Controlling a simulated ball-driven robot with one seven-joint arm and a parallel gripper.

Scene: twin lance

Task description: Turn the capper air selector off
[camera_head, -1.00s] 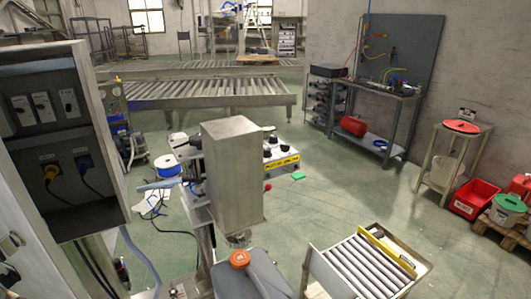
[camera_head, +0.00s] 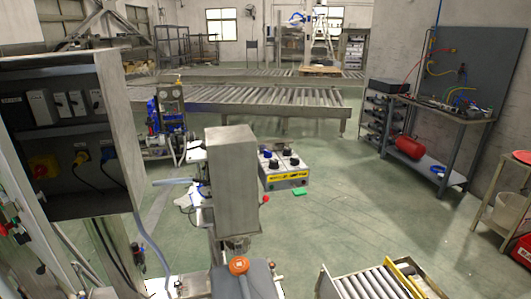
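I cannot tell for certain which control is the capper air selector; no label is readable. A grey control box (camera_head: 284,183) with several black knobs and a yellow label strip sits in the middle, partly hidden behind a tall grey metal housing (camera_head: 231,180). An open electrical cabinet (camera_head: 70,208) at the left holds several light switches (camera_head: 77,103) and a red rotary switch on a yellow plate (camera_head: 43,168). An orange-red knob (camera_head: 238,265) sits low in the middle, below the housing. My gripper is not in view.
A roller conveyor (camera_head: 245,100) crosses the back. A short roller section (camera_head: 370,284) lies at the bottom right. A workbench (camera_head: 440,110) with a red tank (camera_head: 408,147) stands at the right, beside a small stand (camera_head: 507,210). Green floor between them is open.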

